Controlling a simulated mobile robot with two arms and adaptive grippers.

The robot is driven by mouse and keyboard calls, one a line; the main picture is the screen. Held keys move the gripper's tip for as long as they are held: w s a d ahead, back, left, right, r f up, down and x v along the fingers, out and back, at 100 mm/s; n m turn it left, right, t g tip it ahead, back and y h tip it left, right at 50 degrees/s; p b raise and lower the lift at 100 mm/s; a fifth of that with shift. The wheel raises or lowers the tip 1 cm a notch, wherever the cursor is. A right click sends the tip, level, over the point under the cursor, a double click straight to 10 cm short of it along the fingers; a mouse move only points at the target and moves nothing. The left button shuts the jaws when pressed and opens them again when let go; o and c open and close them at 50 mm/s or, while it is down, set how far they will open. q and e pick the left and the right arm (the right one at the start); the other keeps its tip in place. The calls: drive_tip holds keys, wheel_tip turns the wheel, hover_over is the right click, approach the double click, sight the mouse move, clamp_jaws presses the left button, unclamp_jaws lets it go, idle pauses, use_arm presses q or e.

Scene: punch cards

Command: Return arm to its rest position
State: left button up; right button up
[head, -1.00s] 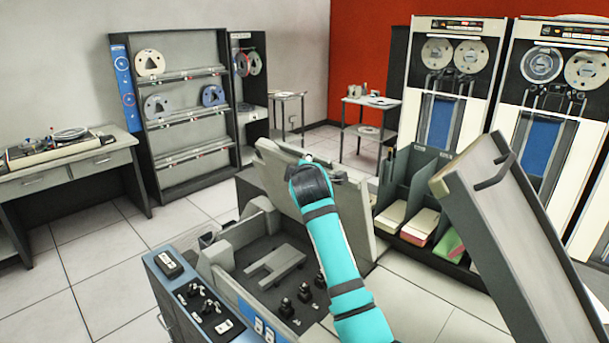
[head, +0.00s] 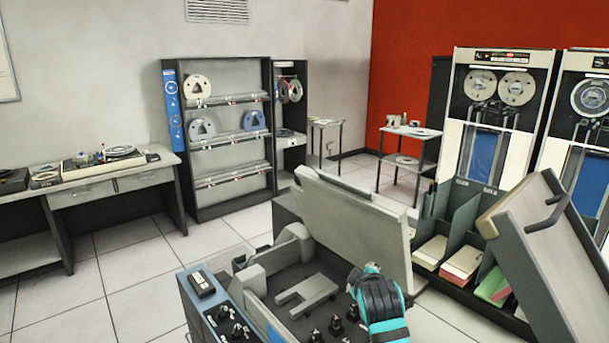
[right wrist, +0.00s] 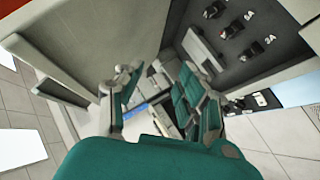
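My right gripper (head: 362,280) shows at the end of my teal arm, low in the head view, in front of the raised grey lid (head: 355,230) of the machine. In the right wrist view its teal fingers (right wrist: 156,82) stand apart with nothing visible between them, so it is open and empty. The machine's dark open bay (head: 325,315) with black knobs lies beside and below it; this bay also shows at the upper right of the wrist view. Whether gripper and lid touch cannot be told. My left gripper is in neither view.
A tilted grey panel (head: 535,240) stands open at the right. A card rack (head: 435,235) and tape drives (head: 500,115) stand behind it. A tape shelf (head: 220,135) and desk (head: 115,185) line the left wall. The tiled floor (head: 130,270) at left is clear.

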drive_tip(key=s+d+f+m+g, duration=0.1)
drive_tip(key=s+f, duration=0.4)
drive_tip(key=s, duration=0.2)
drive_tip(key=s+d+f+m+g, duration=0.2)
drive_tip(key=s+f, duration=0.3)
drive_tip(key=s, duration=0.2)
drive_tip(key=s+d+f+m+g, duration=0.1)
drive_tip(key=s+f, duration=0.4)
drive_tip(key=s, duration=0.2)
drive_tip(key=shift+d+f+m+y, duration=0.2)
drive_tip(key=shift+d+m+y, duration=0.1)
drive_tip(key=shift+m, duration=0.1)
drive_tip(key=s+f+m+g, duration=0.3)
drive_tip(key=s+g, duration=0.1)
drive_tip(key=s, duration=1.8)
wheel_tip(320, 180, down, 33)
drive_tip(key=s+g+b, duration=0.2)
drive_tip(key=b, duration=0.3)
drive_tip(key=s+d+f+g+b, duration=0.1)
drive_tip(key=s+d+f+b, duration=0.2)
drive_tip(key=s+f, duration=1.2)
wheel_tip(320, 180, down, 2)
drive_tip(key=shift+s+d+f+y, duration=0.15)
drive_tip(key=shift+s+d+y, duration=0.1)
drive_tip(key=shift+y, duration=0.05)
